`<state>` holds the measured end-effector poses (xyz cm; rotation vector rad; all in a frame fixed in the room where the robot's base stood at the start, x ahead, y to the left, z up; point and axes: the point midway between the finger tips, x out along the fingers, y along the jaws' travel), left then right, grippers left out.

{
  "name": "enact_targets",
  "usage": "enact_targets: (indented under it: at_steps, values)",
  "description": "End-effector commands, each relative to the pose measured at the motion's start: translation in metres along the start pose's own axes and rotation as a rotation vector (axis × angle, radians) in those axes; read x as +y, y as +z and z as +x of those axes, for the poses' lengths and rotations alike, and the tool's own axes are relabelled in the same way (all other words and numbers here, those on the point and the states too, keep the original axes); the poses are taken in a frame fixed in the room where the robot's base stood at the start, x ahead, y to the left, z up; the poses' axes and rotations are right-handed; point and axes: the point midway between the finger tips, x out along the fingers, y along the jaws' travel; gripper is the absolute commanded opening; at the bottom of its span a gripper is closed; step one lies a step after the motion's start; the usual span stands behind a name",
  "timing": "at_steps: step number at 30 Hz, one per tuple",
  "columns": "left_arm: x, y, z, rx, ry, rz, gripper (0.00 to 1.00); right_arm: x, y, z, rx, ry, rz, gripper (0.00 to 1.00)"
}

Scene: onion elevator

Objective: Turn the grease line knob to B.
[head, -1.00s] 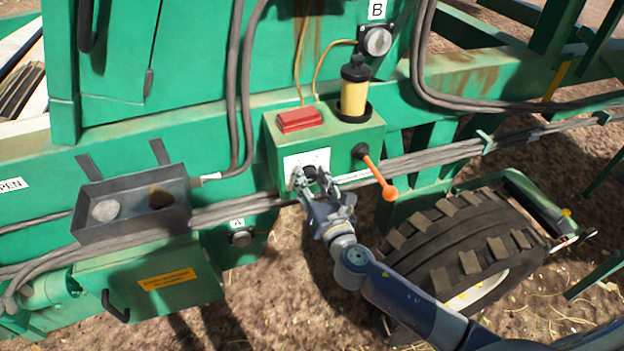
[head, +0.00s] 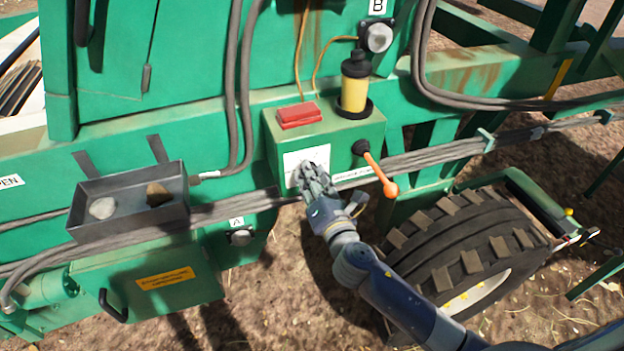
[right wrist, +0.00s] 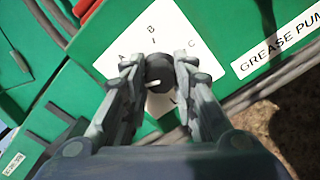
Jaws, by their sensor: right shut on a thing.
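The grease line knob (right wrist: 160,74) is a small black round knob on a white plate (right wrist: 172,28) lettered A, B and C. In the right wrist view, A is left of the knob, B above it and C to its right. A small white mark shows on the knob's lower left; I cannot tell which letter it belongs to. My right gripper (right wrist: 159,63) is shut on the knob, one finger on each side. In the head view my right gripper (head: 314,174) hides the knob, on the front of the green box (head: 279,150). My left gripper is not in view.
An orange-ended lever (head: 377,170) stands just right of the gripper. A red block (head: 299,116) and a yellow grease bottle (head: 354,92) sit on the box. Grey hoses (head: 430,160) run alongside, with a large tyre (head: 460,245) below right.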

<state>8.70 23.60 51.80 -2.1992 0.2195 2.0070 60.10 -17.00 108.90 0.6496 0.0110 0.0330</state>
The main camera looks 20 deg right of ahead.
Motion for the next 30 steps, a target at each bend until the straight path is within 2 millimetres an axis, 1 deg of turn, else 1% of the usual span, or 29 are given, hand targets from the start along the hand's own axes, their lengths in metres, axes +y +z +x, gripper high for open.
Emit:
enact_targets:
  at_steps: [1,12,30]
  values:
    - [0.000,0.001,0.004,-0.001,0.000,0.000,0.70,-0.001,-0.001,0.000,-0.001,0.000,0.047,0.02]
    - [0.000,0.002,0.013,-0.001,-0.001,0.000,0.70,-0.001,-0.001,0.000,-0.001,-0.001,0.400,0.02]
    - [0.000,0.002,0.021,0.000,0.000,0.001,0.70,0.001,0.000,0.000,-0.001,-0.001,0.969,0.02]
